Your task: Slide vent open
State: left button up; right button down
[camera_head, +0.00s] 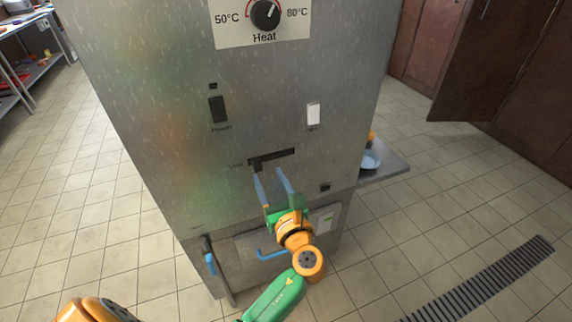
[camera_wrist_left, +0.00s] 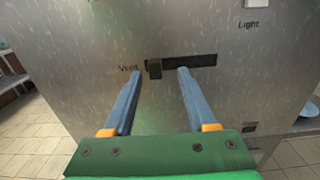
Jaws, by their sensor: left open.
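The vent slider is a small dark knob (camera_head: 257,164) at the left end of a black horizontal slot (camera_head: 278,157) on the steel cabinet front. In the left wrist view the knob (camera_wrist_left: 154,69) shows beside the word "Vent", with the slot (camera_wrist_left: 195,61) running right from it. My left gripper (camera_head: 268,172) is open, its two blue fingers pointing at the slot from just below. In the left wrist view the knob lies between the left gripper's (camera_wrist_left: 160,72) fingertips, nearer the left one. I cannot tell whether a finger touches it. My right gripper is not in view.
The steel cabinet (camera_head: 180,120) carries a heat dial (camera_head: 265,14), a dark power switch (camera_head: 217,109) and a white light switch (camera_head: 313,113). A blue handle (camera_head: 271,254) is below my gripper. A side shelf (camera_head: 392,170) holds a blue bowl (camera_head: 371,160). Tiled floor lies around.

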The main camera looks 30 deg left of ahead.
aim_at(258, 165)
pick_arm(q)
jog(key=x, duration=0.3)
jog(key=s+x, duration=0.1)
jog(key=x, duration=0.1)
jog(key=shift+w+a, duration=0.1)
jog(key=shift+a, duration=0.4)
jog(key=shift+w+a+f, duration=0.1)
jog(key=shift+w, duration=0.25)
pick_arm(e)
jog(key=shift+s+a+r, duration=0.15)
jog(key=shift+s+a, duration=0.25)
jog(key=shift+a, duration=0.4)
pick_arm(q)
jog(key=c, duration=0.9)
grip_shut()
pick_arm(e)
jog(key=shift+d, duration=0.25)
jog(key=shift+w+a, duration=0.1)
